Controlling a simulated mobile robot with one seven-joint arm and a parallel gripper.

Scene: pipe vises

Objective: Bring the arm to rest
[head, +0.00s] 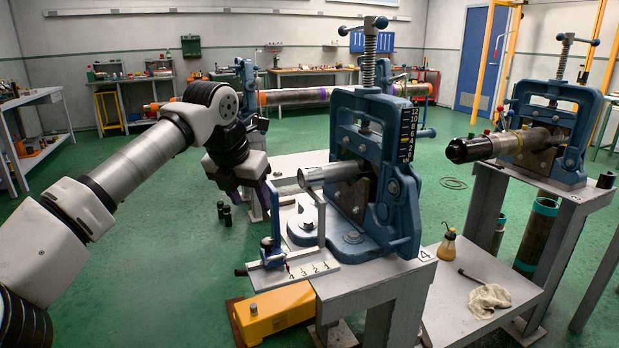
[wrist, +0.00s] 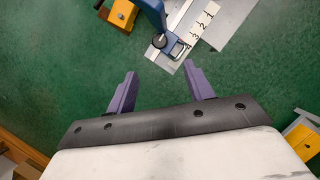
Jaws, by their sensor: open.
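My arm (head: 140,165) reaches in from the left of the head view, its wrist bent downward. In the head view the gripper is partly hidden behind the wrist; a purple finger shows left of the blue pipe vise (head: 372,150). That vise holds a short grey pipe (head: 330,173). The gripper appears empty. I cannot tell its exact gap to the pipe or stand.
A small blue tool stand (head: 272,250) sits on a numbered plate below the gripper. A yellow box (head: 270,310) is under it. A second vise (head: 550,125) with a dark pipe stands right. Green floor is open at left.

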